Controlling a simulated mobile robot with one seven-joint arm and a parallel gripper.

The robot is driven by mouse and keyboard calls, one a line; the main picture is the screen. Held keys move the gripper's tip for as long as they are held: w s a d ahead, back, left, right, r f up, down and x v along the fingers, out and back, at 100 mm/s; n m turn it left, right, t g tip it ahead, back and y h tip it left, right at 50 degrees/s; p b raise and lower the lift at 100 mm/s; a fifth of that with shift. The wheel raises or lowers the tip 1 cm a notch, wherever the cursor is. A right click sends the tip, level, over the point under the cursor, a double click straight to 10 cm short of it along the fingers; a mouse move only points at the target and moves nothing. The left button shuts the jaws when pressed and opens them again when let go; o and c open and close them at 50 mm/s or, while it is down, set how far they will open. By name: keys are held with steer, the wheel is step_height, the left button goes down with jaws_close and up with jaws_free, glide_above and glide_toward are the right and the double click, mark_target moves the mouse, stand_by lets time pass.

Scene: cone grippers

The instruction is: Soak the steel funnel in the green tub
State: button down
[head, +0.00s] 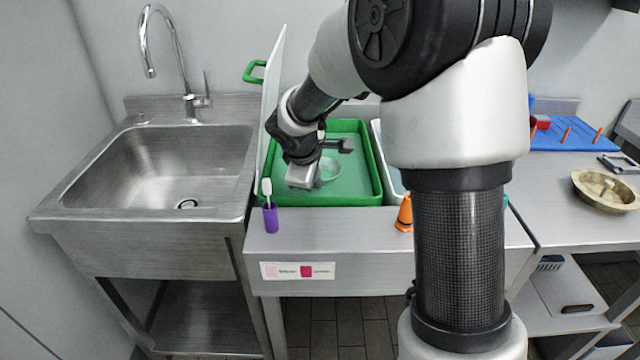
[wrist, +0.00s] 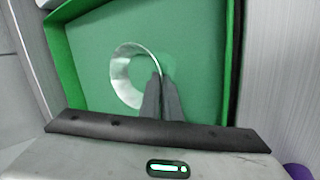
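The green tub (head: 376,178) stands on the steel counter, with its green inside also in the wrist view (wrist: 200,30). The steel funnel (wrist: 122,82) shows in the wrist view as a shiny ring with green inside it. In the head view the funnel (head: 329,169) is a pale round shape within the tub, partly behind my gripper. My gripper (wrist: 160,80) reaches down into the tub. Its two dark fingers are close together on the right edge of the funnel's rim, which runs between the tips. Whether the funnel touches the tub floor cannot be told.
A white board (head: 273,90) stands upright at the tub's left. A purple holder with a brush (head: 270,218) and an orange cone-shaped object (head: 404,214) stand in front. A sink (head: 170,165) is left. A blue pegboard (head: 575,136) and brass pan (head: 605,190) are right.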

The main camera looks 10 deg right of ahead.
step_height(320, 180, up, 14)
steer(key=p, duration=1.2)
steer(key=shift+r, duration=0.25)
stand_by(1.1)
step_height(320, 180, up, 4)
steer(key=p, duration=0.3)
stand_by(0.7)
